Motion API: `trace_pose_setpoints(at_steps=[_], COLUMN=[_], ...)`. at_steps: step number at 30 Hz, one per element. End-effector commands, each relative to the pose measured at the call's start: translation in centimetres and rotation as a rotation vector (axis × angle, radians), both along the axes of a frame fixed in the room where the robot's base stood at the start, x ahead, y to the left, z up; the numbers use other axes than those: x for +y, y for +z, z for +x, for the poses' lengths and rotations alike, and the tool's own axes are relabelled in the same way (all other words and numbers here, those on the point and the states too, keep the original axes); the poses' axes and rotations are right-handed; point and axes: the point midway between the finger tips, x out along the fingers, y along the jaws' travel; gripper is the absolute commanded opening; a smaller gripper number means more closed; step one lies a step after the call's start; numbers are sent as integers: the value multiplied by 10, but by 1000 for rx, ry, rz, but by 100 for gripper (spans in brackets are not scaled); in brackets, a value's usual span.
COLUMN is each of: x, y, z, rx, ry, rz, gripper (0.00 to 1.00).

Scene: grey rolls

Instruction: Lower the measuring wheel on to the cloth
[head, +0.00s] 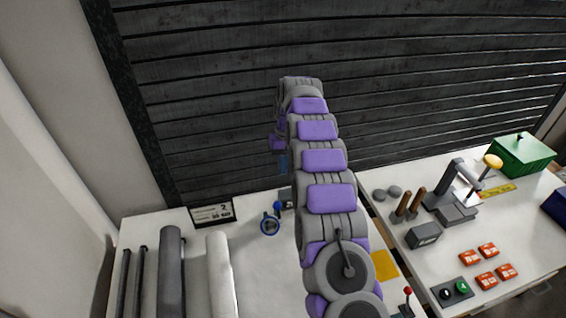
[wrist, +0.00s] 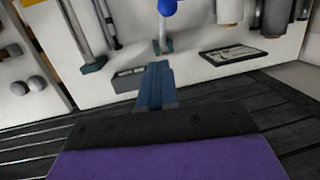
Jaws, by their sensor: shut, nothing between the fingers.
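The measuring wheel (head: 270,224) appears as a blue ring with a blue knob beside it, on the pale tabletop left of my arm. In the wrist view a blue ball (wrist: 167,7) shows at the top edge, with a small grey-blue part below it. My gripper (head: 283,163) hangs above the back of the table, behind the wheel and in front of the dark slatted wall. In the wrist view its blue fingers (wrist: 155,85) are together and empty, apart from the wheel. I cannot clearly tell a cloth from the pale surface under the wheel.
Grey and white rolls (head: 220,275) lie at the left. A display sign (head: 212,214) stands at the back edge. A second table holds a green crate (head: 522,155), a grey stand (head: 455,195) and several red packets (head: 487,280). A yellow square (head: 384,265) lies right of my arm.

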Motion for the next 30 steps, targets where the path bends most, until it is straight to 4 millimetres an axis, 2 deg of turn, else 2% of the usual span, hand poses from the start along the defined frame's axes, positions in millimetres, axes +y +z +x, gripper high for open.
trace_pose_setpoints(at_steps=[11,21,30], x=[5,12,15], y=[-56,-64,-70], z=[-12,-34,-45], rx=[5,3,2], ry=[0,1,0], rz=[0,0,-1], gripper=[0,0,0])
